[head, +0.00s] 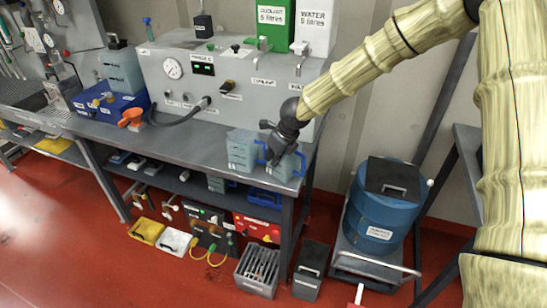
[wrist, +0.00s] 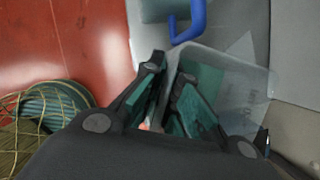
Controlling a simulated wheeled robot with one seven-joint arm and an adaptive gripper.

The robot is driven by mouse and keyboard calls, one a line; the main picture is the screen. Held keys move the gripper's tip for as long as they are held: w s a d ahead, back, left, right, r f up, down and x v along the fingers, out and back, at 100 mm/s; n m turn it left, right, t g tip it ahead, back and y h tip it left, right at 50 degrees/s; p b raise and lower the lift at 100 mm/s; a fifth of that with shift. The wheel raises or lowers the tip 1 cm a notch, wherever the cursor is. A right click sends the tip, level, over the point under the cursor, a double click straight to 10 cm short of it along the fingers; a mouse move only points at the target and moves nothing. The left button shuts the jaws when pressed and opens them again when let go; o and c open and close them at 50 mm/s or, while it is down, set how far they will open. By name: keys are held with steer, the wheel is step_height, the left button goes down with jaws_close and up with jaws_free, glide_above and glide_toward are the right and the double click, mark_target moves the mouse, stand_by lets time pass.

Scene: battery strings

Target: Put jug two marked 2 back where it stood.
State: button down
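I cannot read a 2 on either. My gripper (head: 273,144) is at the top of the right jug and hides part of it. The other jug's blue handle (wrist: 188,23) is just beyond the fingertips.
The bench (head: 190,150) ends just right of the jugs. A grey machine (head: 225,85) stands behind them, with coolant (head: 275,18) and water (head: 314,22) containers on top. A blue drum (head: 383,210) stands on a trolley at right.

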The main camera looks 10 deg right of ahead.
steer(key=shift+f, duration=0.3)
steer(key=shift+f, duration=0.15)
steer(key=c, duration=1.6)
jaws_free()
steer(key=shift+s, duration=0.1)
steer(key=shift+c, duration=0.2)
steer(key=b+v, duration=0.1)
steer(key=v, duration=1.1)
